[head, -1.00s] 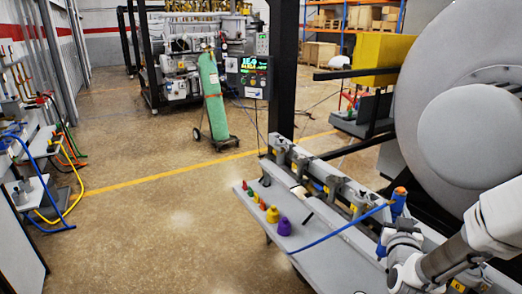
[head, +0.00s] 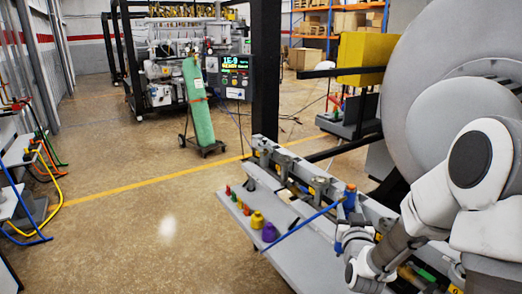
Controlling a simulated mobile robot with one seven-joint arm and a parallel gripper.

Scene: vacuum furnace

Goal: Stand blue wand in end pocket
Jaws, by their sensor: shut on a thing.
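The blue wand has a thick blue body with an orange-red top (head: 350,199) and a thin blue rod slanting down to the left. My gripper (head: 346,226) is at the right side of the picture, shut on the wand just below its top and rod. The body looks roughly upright, and the rod passes in front of the rail and over the grey shelf. The arm and gripper hide the wand's lower part. I cannot tell which holder is the end pocket.
On the grey shelf (head: 300,268) stand a purple piece (head: 269,233), a yellow piece (head: 257,220) and smaller red and green ones. A black post (head: 266,75) rises behind the rail. The large grey furnace door (head: 450,60) is at right. The floor at left is open.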

